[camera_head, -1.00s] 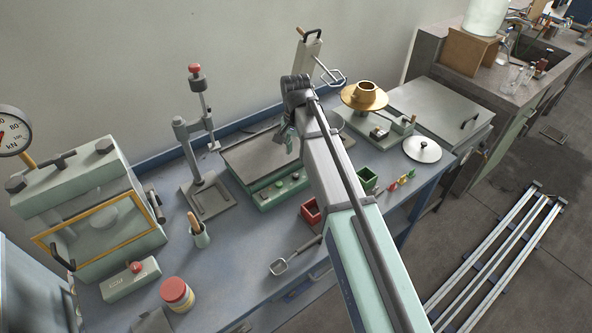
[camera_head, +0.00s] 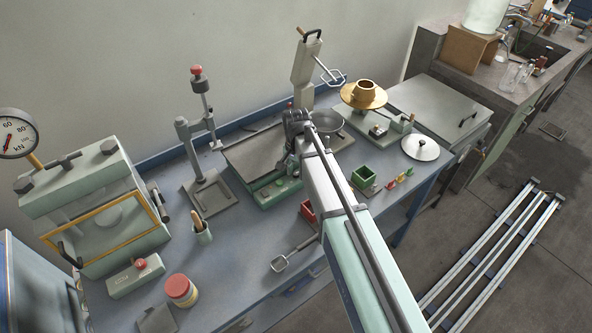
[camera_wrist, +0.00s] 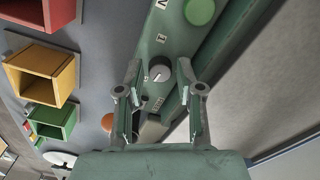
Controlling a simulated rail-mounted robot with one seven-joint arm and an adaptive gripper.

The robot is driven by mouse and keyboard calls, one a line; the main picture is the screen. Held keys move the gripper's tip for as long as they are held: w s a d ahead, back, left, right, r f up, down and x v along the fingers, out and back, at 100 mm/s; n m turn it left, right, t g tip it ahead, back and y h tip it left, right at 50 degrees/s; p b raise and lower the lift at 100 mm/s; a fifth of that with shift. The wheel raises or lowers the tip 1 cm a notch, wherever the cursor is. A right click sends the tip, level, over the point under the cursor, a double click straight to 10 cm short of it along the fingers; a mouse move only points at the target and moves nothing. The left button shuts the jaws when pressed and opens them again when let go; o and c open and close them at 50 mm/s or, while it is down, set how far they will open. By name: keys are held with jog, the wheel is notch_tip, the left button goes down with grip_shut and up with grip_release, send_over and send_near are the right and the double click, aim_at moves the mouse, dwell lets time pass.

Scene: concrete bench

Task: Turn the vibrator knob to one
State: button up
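The vibrating table (camera_head: 240,158) stands mid-bench in the head view, with a green control panel (camera_head: 267,199) along its front. In the wrist view a grey round knob (camera_wrist: 160,69) with a small white mark sits on the green panel (camera_wrist: 151,50), near white labels too small to read surely. A green button (camera_wrist: 200,11) is farther along the panel. My gripper (camera_wrist: 160,64) is open, with a finger on each side of the knob and gaps between. In the head view my gripper (camera_head: 291,165) is over the panel's right part, and the knob cannot be made out.
Red (camera_wrist: 47,14), yellow (camera_wrist: 41,74) and green (camera_wrist: 52,121) bins stand beside the panel in the wrist view. A stand with a brass bowl (camera_head: 363,97) is to the right.

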grip_shut()
